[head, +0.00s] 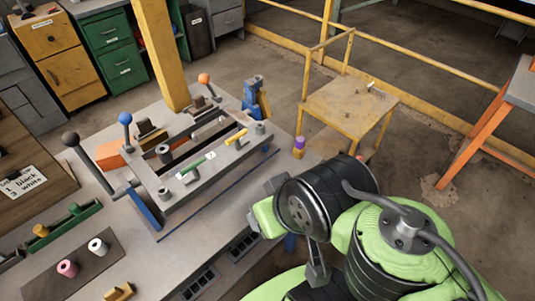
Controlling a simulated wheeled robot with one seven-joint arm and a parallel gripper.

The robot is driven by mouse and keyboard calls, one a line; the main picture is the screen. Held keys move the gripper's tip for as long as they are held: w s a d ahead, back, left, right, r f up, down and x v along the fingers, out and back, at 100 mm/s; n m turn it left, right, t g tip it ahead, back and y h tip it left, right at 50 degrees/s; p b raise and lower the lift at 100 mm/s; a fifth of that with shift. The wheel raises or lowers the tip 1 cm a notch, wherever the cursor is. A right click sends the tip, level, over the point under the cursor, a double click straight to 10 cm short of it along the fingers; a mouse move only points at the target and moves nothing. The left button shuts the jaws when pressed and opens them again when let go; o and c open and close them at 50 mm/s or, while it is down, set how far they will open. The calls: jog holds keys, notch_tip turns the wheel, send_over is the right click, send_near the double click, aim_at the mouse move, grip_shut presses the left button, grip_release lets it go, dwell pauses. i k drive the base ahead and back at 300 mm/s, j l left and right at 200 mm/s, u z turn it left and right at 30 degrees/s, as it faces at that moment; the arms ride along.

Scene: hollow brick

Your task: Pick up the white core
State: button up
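A white core (97,246), a short hollow cylinder, stands upright on a dark brown board at the lower left of the bench. A pink core (67,268) stands beside it on the same board (92,268), to its left. My green and black arm is at the lower right, well away from the white core. The end of my arm (317,272) is partly hidden by its own links, and I cannot make out whether the fingers are open or shut. Nothing of mine touches the white core.
A yellow piece (119,292) lies in front. A sign (24,183) reads "1 black 3 white".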

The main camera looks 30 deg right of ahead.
aim_at(99, 247)
jog(key=u, duration=1.4)
jog(key=i+j+u, duration=0.1)
jog(key=u, duration=0.35)
jog(key=i+u, duration=0.3)
jog(key=u, duration=0.15)
jog(key=i+u, duration=0.2)
jog(key=u, duration=0.2)
